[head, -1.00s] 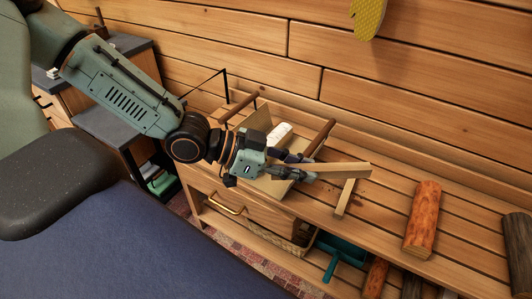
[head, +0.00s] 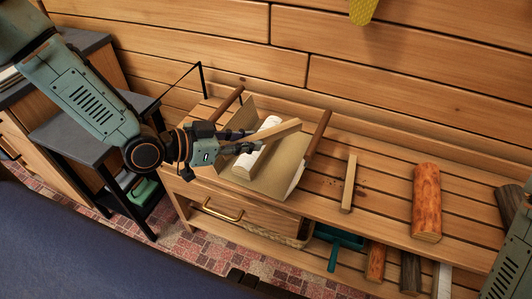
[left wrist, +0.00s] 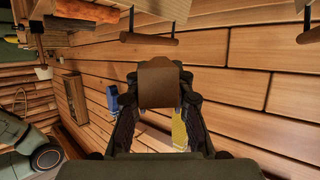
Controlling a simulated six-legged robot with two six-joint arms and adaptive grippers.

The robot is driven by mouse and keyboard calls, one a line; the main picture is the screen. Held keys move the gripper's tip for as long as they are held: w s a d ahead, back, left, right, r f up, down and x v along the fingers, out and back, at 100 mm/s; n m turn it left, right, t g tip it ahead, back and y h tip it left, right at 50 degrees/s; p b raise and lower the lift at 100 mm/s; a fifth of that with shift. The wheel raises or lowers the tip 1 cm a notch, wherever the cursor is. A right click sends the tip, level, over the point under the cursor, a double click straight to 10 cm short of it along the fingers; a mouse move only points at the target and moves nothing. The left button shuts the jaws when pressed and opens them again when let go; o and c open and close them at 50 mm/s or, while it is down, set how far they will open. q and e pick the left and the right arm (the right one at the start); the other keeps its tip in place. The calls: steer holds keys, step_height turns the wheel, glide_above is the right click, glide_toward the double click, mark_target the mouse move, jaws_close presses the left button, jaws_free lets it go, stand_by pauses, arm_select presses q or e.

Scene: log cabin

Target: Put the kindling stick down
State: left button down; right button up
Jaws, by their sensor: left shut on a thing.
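My left gripper (head: 246,141) is shut on a pale, square-cut kindling stick (head: 277,132), which points to the right in the head view. The stick is above an open tan carrier (head: 262,184) with two wooden rod handles, on the slatted bench (head: 385,190). I cannot tell whether the stick touches the carrier. In the left wrist view, a brown block-like end (left wrist: 158,82) shows between the fingers. A second kindling stick (head: 349,183) lies on the bench, right of the carrier. My right gripper is out of view.
A bark-covered log (head: 426,202) lies further right on the bench, with a dark log (head: 511,205) beyond it. A teal dustpan (head: 338,238) and more logs are on the lower shelf. Bare slats lie between the second stick and the log. The plank wall rises behind.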

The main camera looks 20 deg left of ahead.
arm_select(q)
steer(key=w+f+n+t+y, duration=0.3)
steer(key=w+f+n+y, duration=0.2)
steer(key=w, duration=0.3)
steer(key=n+y, duration=0.2)
steer(key=y, duration=0.1)
glide_above(274, 168)
step_height(274, 168, down, 3)
step_height(274, 168, down, 10)
steer(key=b, duration=0.3)
steer(key=shift+f, duration=0.1)
steer(key=shift+w+f, duration=0.1)
steer(key=shift+f, duration=0.05)
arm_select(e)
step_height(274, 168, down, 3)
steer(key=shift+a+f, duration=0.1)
arm_select(q)
steer(key=shift+f, duration=0.1)
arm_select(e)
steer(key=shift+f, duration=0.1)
arm_select(q)
steer(key=c, duration=1.5)
jaws_free()
steer(key=shift+o, duration=0.2)
